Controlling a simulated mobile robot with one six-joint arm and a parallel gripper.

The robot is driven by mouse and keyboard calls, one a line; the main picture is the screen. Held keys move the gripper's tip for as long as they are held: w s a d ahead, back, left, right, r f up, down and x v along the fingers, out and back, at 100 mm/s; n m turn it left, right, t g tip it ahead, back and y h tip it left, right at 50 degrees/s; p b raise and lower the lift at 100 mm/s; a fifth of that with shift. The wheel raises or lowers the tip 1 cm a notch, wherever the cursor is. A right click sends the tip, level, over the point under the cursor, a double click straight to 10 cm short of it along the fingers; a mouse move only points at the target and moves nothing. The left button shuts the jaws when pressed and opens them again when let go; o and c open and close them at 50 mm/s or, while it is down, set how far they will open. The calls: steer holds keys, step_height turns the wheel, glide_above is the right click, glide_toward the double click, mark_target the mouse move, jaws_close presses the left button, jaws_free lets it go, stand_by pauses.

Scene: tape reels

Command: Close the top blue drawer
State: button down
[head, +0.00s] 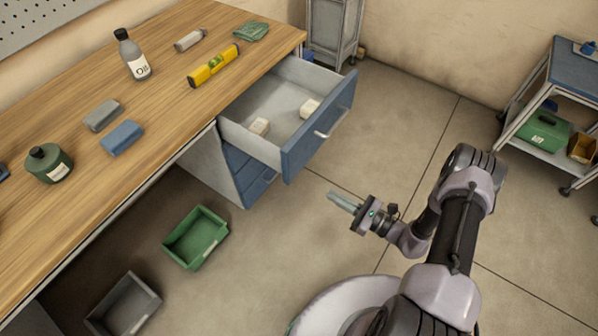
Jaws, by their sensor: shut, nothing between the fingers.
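The top blue drawer (319,127) of the cabinet under the workbench is pulled out, with a blue front and a pale handle (331,123). The lower blue drawers (249,178) look shut. My gripper (340,202) is shut and empty. In the picture it is below and slightly right of the drawer front, apart from it, with its fingers pointing left.
The wooden workbench (150,120) carries a yellow level (214,66), an oil bottle (133,55), a green jar (48,163) and blocks. A green bin (196,238) and a grey bin (124,305) are on the floor below. A wheeled cart (545,110) stands at right. Floor around my gripper is clear.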

mark_target(289, 172)
steer(key=b+x, duration=0.3)
steer(key=x, duration=1)
steer(key=shift+w+a+b, duration=0.1)
steer(key=shift+a+b, duration=0.25)
steer(key=shift+a, duration=0.05)
steer(key=shift+a, duration=0.1)
